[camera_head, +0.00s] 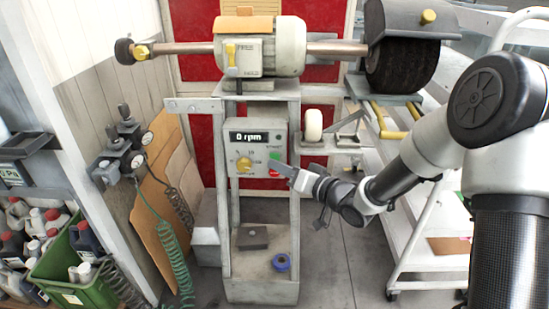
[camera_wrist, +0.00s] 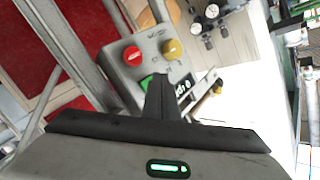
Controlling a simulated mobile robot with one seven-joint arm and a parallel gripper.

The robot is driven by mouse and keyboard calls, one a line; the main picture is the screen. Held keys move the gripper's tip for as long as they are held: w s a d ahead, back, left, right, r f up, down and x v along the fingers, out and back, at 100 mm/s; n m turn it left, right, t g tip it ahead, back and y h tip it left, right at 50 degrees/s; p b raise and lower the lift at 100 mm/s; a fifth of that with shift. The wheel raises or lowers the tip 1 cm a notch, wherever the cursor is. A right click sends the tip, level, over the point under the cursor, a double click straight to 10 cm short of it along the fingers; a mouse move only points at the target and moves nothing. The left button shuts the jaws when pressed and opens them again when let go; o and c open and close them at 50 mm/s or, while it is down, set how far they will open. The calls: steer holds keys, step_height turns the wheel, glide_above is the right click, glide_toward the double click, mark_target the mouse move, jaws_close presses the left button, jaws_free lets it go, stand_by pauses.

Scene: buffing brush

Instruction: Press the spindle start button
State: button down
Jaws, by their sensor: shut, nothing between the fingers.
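The grey control box (camera_head: 258,140) is on the front of the buffing machine. Its display (camera_head: 249,137) reads 0 rpm. Below the display is a yellow knob (camera_head: 243,163). The green button (camera_head: 275,155) is at the box's right side, with the red button (camera_head: 274,172) below it. My gripper (camera_head: 284,168) is shut and empty, its tip just right of the buttons. In the wrist view the closed fingers (camera_wrist: 160,82) partly cover the green button (camera_wrist: 147,82); the red button (camera_wrist: 132,55) is clear. I cannot tell whether the tip touches the green button.
The buffing motor (camera_head: 270,50) sits above the box, with a black brush wheel (camera_head: 400,68) at right. A white roller (camera_head: 313,124) and bracket stand right of the box, above my gripper. A white cart (camera_head: 420,240) is at right; a green crate (camera_head: 85,270) holds bottles at lower left.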

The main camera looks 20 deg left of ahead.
steer(key=shift+w, duration=0.3)
steer(key=shift+w+a, duration=0.15)
steer(key=shift+w, duration=0.25)
stand_by(0.6)
steer(key=shift+s, duration=0.8)
steer(key=shift+s+d, duration=0.1)
steer(key=shift+d, duration=0.1)
steer(key=s, duration=0.2)
steer(key=s+d, duration=0.1)
steer(key=s, duration=0.1)
steer(key=shift+s, duration=0.35)
steer(key=shift+d, duration=0.1)
